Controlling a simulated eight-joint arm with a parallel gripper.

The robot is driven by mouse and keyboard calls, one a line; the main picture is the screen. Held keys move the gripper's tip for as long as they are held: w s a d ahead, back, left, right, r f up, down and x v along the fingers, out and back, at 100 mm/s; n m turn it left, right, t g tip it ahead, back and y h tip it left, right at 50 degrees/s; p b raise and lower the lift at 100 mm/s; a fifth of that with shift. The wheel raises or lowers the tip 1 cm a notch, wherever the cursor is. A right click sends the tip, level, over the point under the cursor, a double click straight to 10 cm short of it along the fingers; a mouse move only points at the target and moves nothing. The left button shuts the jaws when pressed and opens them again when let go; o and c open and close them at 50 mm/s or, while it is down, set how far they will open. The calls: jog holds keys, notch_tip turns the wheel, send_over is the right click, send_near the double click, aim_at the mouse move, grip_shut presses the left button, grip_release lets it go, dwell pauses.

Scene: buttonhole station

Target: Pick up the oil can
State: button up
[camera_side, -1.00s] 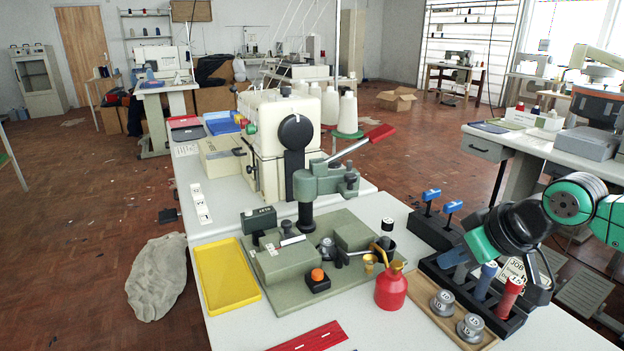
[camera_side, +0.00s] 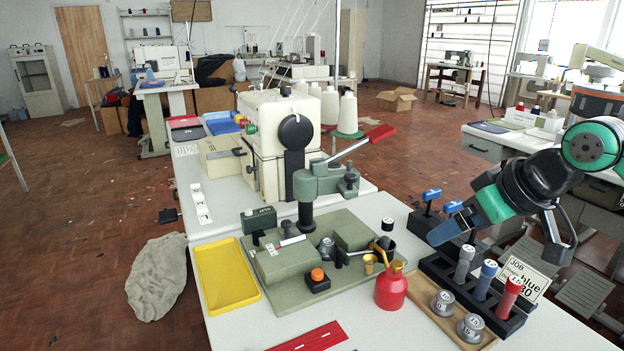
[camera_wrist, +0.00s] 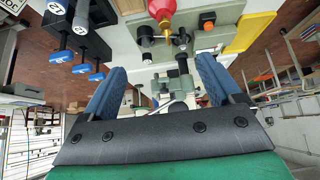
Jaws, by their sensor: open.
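The oil can (camera_side: 391,291) is a red, round-bodied can with a brass-coloured spout. It stands upright on the white table at the front right corner of the green machine base. In the wrist view the oil can (camera_wrist: 161,8) shows at the top edge, partly cut off, ahead of the fingers. My gripper (camera_side: 440,234) is above and to the right of the can in the side view, apart from it. In the wrist view my gripper (camera_wrist: 158,78) has its two blue fingers spread with nothing between them.
A black rack (camera_side: 451,284) holds several grey, blue and red cylinders. A wooden tray (camera_side: 420,289) with grey weights lies between rack and can. A yellow tray (camera_side: 226,275) and red strip (camera_side: 311,338) lie left. A lever press (camera_side: 318,180) stands behind.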

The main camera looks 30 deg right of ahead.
jog(key=w+n+g+h, duration=0.1)
jog(key=n, duration=0.2)
jog(key=n+g+h, duration=0.3)
jog(key=n+h, duration=0.8)
jog(key=n, duration=0.6)
send_over(384, 286)
jog(key=a, duration=0.1)
jog(key=shift+g+h, duration=0.3)
jog(key=shift+h, duration=0.4)
notch_tip(384, 286, down, 15)
jog(key=shift+s+a+f, duration=0.1)
jog(key=shift+a+f, duration=0.05)
jog(key=shift+f, duration=0.3)
jog(key=shift+d+f, duration=0.2)
jog(key=shift+d, duration=0.1)
jog(key=x, duration=0.5)
